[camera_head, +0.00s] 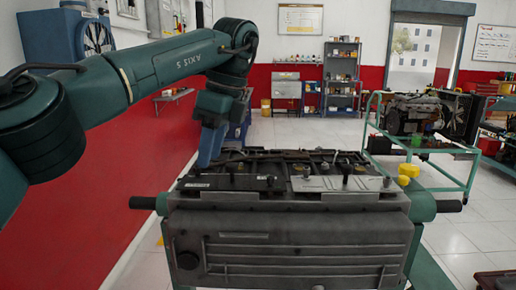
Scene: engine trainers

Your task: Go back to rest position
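My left arm comes in from the left, raised above the floor and bent down at the wrist. My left gripper (207,155) points down at the back left corner of the engine block (290,245). Its fingers look close together, but the angle does not show whether they are apart or touching. I see nothing held in it. I cannot tell whether the fingertips touch the engine's top. My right gripper is not in view.
The engine sits close in front on a green stand (424,207) with black handles at both sides. A green trolley (470,160) with another engine (410,115) stands at the right. A shelf (341,80) stands at the back wall. Floor behind the engine looks clear.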

